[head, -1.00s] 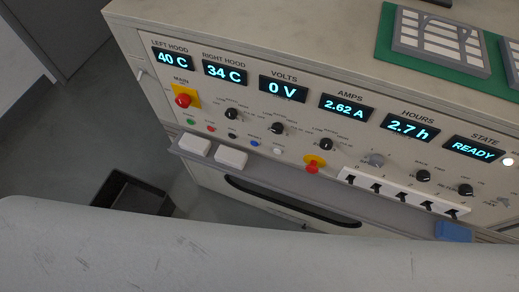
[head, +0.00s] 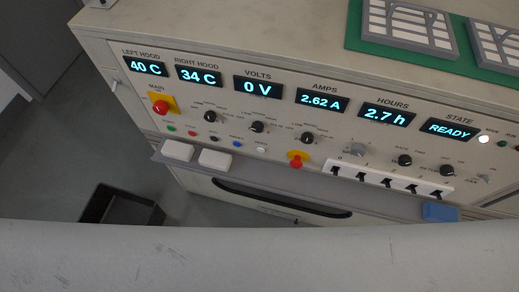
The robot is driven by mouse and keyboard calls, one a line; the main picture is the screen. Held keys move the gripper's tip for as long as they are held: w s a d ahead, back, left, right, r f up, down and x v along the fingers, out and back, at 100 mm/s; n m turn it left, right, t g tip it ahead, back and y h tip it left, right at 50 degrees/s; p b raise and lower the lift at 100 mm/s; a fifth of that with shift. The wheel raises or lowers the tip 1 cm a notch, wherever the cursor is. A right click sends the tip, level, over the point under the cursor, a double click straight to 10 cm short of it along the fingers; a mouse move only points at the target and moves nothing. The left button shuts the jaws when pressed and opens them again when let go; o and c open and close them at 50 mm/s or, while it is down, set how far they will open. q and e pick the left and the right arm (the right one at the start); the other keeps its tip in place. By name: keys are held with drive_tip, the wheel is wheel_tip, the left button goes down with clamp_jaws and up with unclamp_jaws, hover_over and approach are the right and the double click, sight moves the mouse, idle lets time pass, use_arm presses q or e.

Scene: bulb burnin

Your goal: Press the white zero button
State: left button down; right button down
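The white button (head: 260,149) sits at the right end of a row of small coloured buttons on the sloped front panel (head: 300,118). Left of it are a blue button (head: 236,143), a black one (head: 214,138), a red one (head: 192,133) and a green one (head: 171,128). Their labels are too small to read. Nothing touches the white button. Neither of my grippers shows in the head view. A broad grey surface, apparently my own arm link, fills the bottom of the picture.
Displays read 40 C, 34 C, 0 V, 2.62 A, 2.7 h and READY. A red knob on yellow (head: 160,106), a red-yellow stop button (head: 297,159), black knobs and a switch strip (head: 388,181) surround the buttons. White blocks (head: 214,159) and a blue block (head: 440,212) lie on the ledge.

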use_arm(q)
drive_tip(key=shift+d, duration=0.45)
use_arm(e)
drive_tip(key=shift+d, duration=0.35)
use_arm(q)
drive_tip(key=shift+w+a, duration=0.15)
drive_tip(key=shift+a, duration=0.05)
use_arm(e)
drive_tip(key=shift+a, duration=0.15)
